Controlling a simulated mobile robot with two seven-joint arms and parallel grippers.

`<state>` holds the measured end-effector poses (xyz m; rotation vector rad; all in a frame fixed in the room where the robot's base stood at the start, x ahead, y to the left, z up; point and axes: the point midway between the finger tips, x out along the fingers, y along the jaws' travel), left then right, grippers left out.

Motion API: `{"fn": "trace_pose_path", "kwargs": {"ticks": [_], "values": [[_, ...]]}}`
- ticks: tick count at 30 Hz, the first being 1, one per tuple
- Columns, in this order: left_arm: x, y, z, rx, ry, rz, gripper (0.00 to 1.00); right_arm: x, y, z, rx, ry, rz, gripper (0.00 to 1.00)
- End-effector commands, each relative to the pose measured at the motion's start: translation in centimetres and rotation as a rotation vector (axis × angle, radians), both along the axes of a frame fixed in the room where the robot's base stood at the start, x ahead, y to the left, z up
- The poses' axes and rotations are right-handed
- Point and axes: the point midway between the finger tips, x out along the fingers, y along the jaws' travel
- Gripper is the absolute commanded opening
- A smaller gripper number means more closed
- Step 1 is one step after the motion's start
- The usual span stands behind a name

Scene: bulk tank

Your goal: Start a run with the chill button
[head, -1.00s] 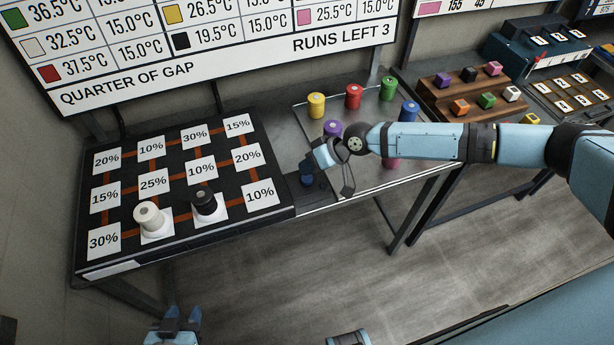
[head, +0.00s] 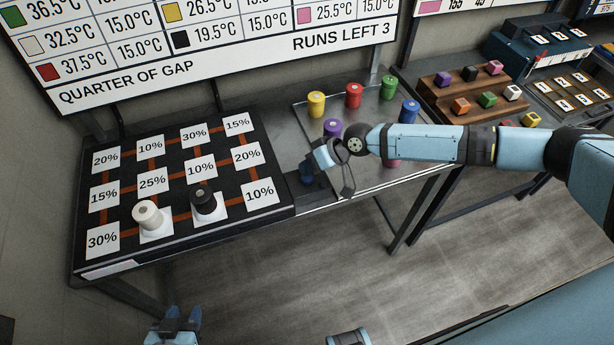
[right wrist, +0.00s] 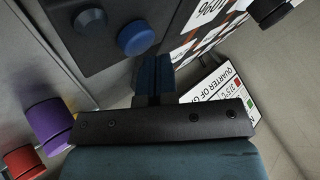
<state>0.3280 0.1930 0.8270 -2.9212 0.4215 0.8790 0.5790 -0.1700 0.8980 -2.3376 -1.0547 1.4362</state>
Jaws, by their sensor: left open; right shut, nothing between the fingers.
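In the right wrist view a round blue button (right wrist: 136,38) and a dark grey-green button (right wrist: 90,20) sit side by side on a dark panel (right wrist: 70,55). No label shows, so I cannot read which is the chill button. My right gripper (right wrist: 153,72) is shut and empty, its fingertips just below the blue button in that view, seemingly apart from it. In the head view my right gripper (head: 307,172) is at the right end of the black percent board and hides the buttons there. My left gripper (head: 185,316) is open and empty at the bottom edge, low in front of the table.
The percent board (head: 224,187) bears a white canister (head: 147,214) and a black canister (head: 204,201). Several coloured canisters, including a red one (head: 353,95), stand on the metal tray to the right. The wall board (head: 225,75) reads RUNS LEFT 3.

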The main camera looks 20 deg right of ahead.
Motion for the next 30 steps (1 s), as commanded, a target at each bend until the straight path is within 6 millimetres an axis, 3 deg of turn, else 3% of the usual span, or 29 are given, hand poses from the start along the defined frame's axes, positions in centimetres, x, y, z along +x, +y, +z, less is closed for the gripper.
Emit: {"fn": "trace_pose_path", "kwargs": {"ticks": [30], "values": [[0.04, 0.03, -0.62, 0.000, -0.001, 0.001, 0.43, 0.02, 0.02, -0.85, 0.000, -0.001, -0.001, 0.00]]}}
